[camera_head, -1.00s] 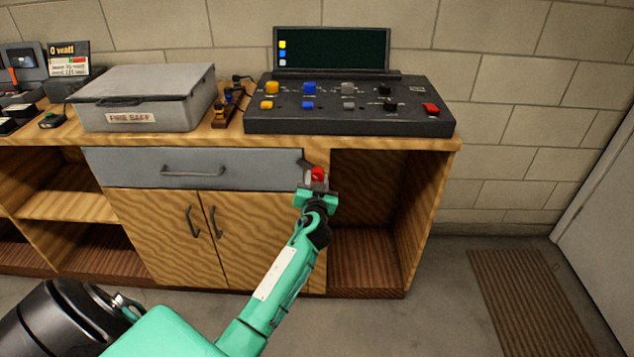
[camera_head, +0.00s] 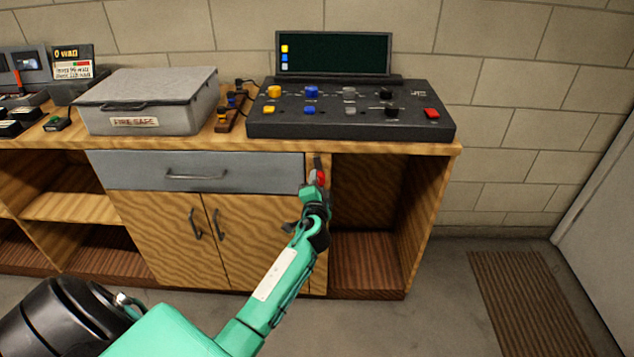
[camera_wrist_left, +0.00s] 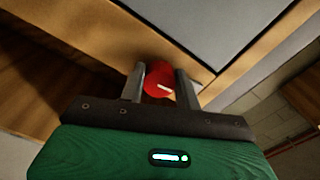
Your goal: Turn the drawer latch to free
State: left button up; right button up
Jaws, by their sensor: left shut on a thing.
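The drawer latch has a round red knob (camera_head: 320,177) with a dark bar, on the wooden post just right of the grey drawer (camera_head: 240,172). The bar now points up along the post, clear of the drawer front. The drawer is closed. My left gripper (camera_head: 315,184) reaches up to the latch and is shut on the red knob. In the left wrist view, the knob (camera_wrist_left: 157,76) sits between the two grey fingers, with a pale mark on its face. The wrist view is tilted against the cabinet. My right gripper is not in view.
A grey fire safe box (camera_head: 150,98) and a black control console (camera_head: 350,122) with coloured knobs stand on the bench top. Below the drawer are two wooden doors (camera_head: 165,237). An open compartment (camera_head: 368,255) lies right of the post.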

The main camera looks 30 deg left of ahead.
pick_arm(q)
jog(key=shift+m, duration=0.7)
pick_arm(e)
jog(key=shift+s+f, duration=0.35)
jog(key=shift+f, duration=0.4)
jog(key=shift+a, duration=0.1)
pick_arm(q)
jog(key=o, duration=1)
jog(key=v, duration=1.3)
jog(key=shift+s+d, duration=0.25)
jog(key=shift+s, duration=0.05)
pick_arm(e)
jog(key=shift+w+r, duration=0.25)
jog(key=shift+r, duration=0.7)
